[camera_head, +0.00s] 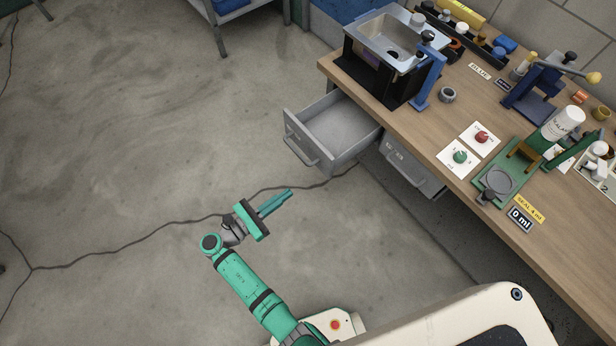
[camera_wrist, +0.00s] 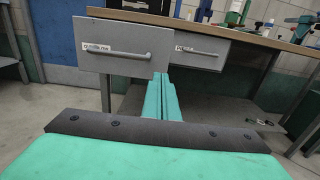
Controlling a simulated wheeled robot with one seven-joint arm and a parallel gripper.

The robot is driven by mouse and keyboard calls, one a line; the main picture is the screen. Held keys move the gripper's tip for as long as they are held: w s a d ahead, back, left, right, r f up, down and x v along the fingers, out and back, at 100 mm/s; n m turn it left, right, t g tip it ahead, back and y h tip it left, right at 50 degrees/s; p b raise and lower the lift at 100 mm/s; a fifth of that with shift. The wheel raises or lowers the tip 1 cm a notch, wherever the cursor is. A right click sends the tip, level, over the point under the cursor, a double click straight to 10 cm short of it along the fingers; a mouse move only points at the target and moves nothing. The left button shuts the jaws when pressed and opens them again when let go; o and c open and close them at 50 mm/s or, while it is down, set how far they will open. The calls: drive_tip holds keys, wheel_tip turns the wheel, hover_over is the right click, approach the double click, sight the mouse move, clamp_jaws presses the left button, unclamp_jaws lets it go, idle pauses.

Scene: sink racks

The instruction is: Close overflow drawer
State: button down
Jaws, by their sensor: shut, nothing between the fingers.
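The overflow drawer (camera_head: 302,146) is pulled out from under the workbench in the head view, its grey tray empty. In the wrist view its labelled front (camera_wrist: 126,50) faces me, with a bar handle (camera_wrist: 116,54) across it. My gripper (camera_head: 290,194) is shut and empty, with its green fingers together. It is in front of and below the open drawer, apart from it. In the wrist view the fingertips (camera_wrist: 160,76) overlap the lower right part of the drawer front in the picture.
A second drawer (camera_head: 411,167) beside it is shut; its front also shows in the wrist view (camera_wrist: 200,48). The wooden bench top (camera_head: 400,122) carries a sink (camera_head: 394,37), a blue stand and several small items. The floor (camera_head: 130,130) left of the drawer is clear.

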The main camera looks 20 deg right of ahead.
sight(325, 167)
drive_tip(key=x, duration=1.3)
drive_tip(key=shift+w+d, duration=0.1)
drive_tip(key=shift+d, duration=0.3)
